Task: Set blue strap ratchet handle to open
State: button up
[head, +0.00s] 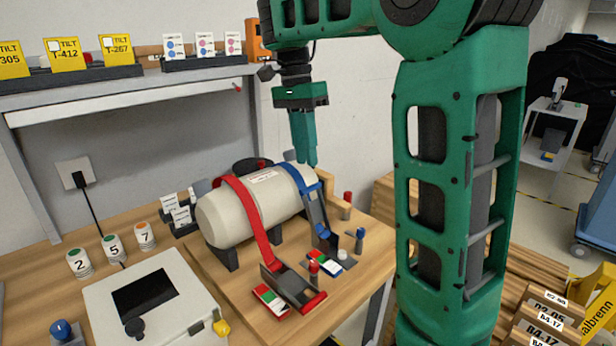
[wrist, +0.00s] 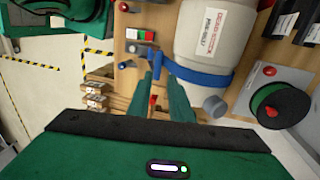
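The blue strap (head: 306,182) runs over the right end of a cream tank (head: 235,212). It leads down to its ratchet (head: 318,216), a grey body with blue edges, sloping down toward a red, white and green marker plate (head: 325,262). I cannot tell the handle's exact position. The strap also shows in the wrist view (wrist: 205,76), close to the fingertips. My gripper (head: 308,163) points down just above the tank's right end, by the top of the blue strap.
A red strap (head: 258,225) with its own ratchet (head: 293,287) lies left of the blue one. Small red and blue posts stand around the ratchets, including a blue-topped one (head: 360,236). A white box (head: 150,298) stands at front left; a shelf is behind.

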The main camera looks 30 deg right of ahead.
notch_tip(320, 180, down, 6)
jog(key=s, duration=0.1)
jog(key=shift+s, duration=0.15)
jog(key=shift+c, duration=0.2)
jog(key=shift+r, duration=0.1)
grip_shut()
